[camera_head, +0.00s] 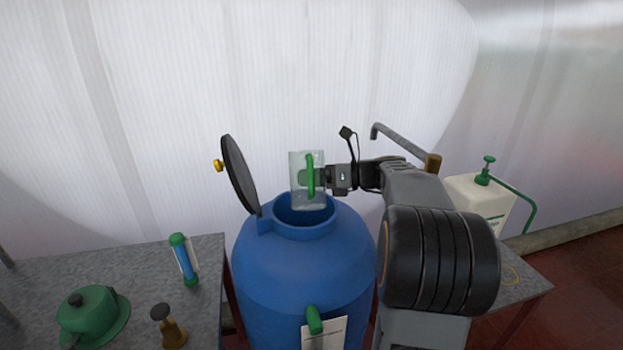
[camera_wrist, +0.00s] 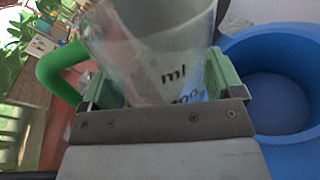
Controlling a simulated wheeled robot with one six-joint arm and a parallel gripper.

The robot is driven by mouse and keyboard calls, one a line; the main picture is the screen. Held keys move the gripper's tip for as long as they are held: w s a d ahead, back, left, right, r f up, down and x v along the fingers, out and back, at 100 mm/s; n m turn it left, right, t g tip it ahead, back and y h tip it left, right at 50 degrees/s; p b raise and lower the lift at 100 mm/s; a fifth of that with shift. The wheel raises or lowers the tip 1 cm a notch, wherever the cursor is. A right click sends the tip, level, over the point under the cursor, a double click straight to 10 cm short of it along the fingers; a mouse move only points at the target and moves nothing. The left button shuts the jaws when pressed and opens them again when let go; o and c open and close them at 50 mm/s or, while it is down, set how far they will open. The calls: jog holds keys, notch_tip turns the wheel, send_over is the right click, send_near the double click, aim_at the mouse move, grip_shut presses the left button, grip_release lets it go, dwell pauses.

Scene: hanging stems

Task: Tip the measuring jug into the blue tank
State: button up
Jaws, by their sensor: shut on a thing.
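The clear measuring jug (camera_head: 300,200) with a green handle is held above the mouth of the blue tank (camera_head: 290,265). In the head view it looks roughly upright. The tank's round opening is uncovered, and its dark lid (camera_head: 238,175) stands raised at the left. My gripper (camera_head: 325,177) is shut on the jug from the right. In the wrist view the jug (camera_wrist: 165,50), with "ml" printed on it, sits between the green finger pads. The tank's blue rim (camera_wrist: 245,60) shows at the right there. I cannot tell whether the jug holds liquid.
A grey table at the left (camera_head: 215,262) bears a green lidded pot (camera_head: 90,315), a blue and green tube (camera_head: 184,260) and a small brown and black object (camera_head: 168,325). A white sprayer (camera_head: 480,195) stands at the right. A pale sheet wall is behind.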

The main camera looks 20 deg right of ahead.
jog(key=shift+w+d+f+n+b, duration=0.1)
jog(key=shift+w+f+n+b, duration=0.15)
jog(key=shift+f+n+b, duration=0.7)
jog(key=w+n+t+b, duration=0.1)
jog(key=b, duration=0.2)
jog(key=shift+d+r+n+y, duration=0.1)
jog(key=shift+n+y, duration=0.25)
jog(key=shift+y, duration=0.05)
jog(key=shift+r, duration=0.1)
jog(key=shift+b, duration=0.3)
jog(key=shift+w+d+f+n+b, duration=0.15)
jog(key=shift+f+n+b, duration=0.15)
jog(key=shift+n+b, duration=0.15)
jog(key=shift+r, duration=0.1)
